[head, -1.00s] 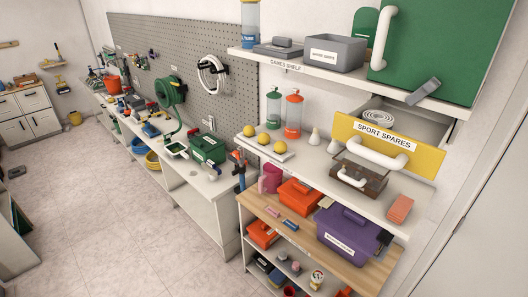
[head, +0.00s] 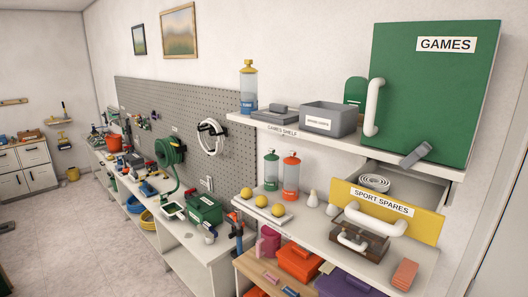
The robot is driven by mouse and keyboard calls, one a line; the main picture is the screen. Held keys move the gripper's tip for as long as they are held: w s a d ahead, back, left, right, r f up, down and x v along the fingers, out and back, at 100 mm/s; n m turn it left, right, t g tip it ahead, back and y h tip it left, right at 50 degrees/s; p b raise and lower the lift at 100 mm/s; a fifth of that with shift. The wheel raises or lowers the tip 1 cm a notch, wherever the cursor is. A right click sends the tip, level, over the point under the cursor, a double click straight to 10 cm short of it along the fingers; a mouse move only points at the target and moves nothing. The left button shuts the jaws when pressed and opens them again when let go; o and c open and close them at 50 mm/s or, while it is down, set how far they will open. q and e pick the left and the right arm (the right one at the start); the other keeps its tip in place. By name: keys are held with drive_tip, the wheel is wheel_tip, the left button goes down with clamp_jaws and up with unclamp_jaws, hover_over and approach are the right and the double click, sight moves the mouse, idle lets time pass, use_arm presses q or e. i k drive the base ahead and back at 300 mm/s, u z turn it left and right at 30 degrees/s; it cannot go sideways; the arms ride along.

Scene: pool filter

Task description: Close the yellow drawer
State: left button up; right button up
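The yellow drawer front (head: 425,217), labelled "SPORT SPARES" and fitted with a white curved handle (head: 376,222), is at the right in the head view. It is pulled out from under the games shelf (head: 270,127), and its grey interior shows behind the front. A coiled white item (head: 375,183) lies inside the open drawer. Neither of my grippers shows in the head view.
A brown case (head: 358,240) sits on the shelf just below the drawer front, with an orange block (head: 404,274) to its right. A green "GAMES" cabinet (head: 430,100) stands above. A grey object (head: 415,155) lies at the upper shelf's edge.

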sight(395, 191)
drive_tip(key=z, duration=1.25)
drive_tip(key=k, duration=0.8)
drive_tip(key=u, duration=0.9)
